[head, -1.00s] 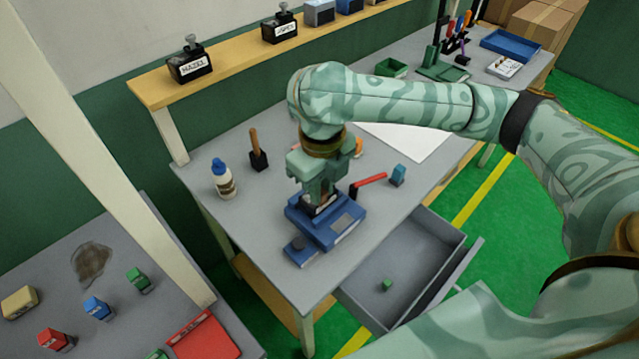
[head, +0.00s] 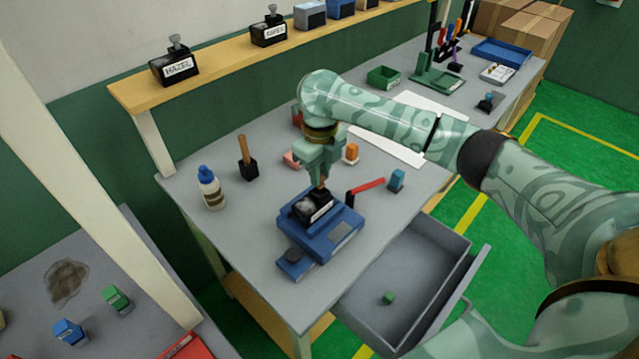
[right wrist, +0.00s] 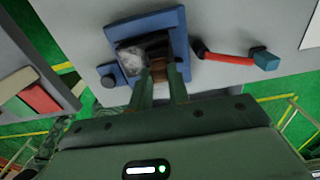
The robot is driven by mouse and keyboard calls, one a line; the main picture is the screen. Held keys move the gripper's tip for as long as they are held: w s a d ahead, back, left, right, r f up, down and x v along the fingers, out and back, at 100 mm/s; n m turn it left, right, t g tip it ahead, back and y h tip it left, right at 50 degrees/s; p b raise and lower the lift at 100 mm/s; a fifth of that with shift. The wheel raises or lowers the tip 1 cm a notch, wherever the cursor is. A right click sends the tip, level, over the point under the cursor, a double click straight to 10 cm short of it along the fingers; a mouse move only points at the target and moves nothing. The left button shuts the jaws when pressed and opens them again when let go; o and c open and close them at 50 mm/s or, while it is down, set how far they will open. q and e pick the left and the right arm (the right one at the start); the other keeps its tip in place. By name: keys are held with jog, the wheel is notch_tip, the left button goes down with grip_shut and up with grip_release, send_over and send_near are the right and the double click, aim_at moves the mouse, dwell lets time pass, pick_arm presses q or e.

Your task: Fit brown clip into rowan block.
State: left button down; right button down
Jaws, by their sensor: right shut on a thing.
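My right gripper (head: 321,186) is shut on the brown clip (head: 323,184), just above the black block. In the right wrist view the brown clip (right wrist: 184,72) shows at the fingertips (right wrist: 165,82), against the block. I cannot tell whether clip and block touch. The black block (head: 312,207) sits in a blue fixture (head: 340,237) on the grey table; it has a pale label that I cannot read. The block (right wrist: 131,60) and the fixture (right wrist: 152,22) also show in the right wrist view. My left gripper is not in view.
A red lever (head: 368,186) and a blue block (head: 397,180) lie right of the fixture. A glue bottle (head: 211,188) and a wooden-handled tool (head: 245,158) stand left. An open drawer (head: 415,275) juts out at the front. A shelf (head: 205,90) with labelled blocks runs behind.

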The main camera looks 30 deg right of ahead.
notch_tip(320, 180, down, 3)
jog(key=shift+b, duration=0.45)
jog(key=shift+r, duration=0.1)
jog(key=c, duration=1.3)
grip_release()
jog(key=shift+c, duration=0.2)
notch_tip(320, 180, up, 12)
jog(key=p, duration=0.4)
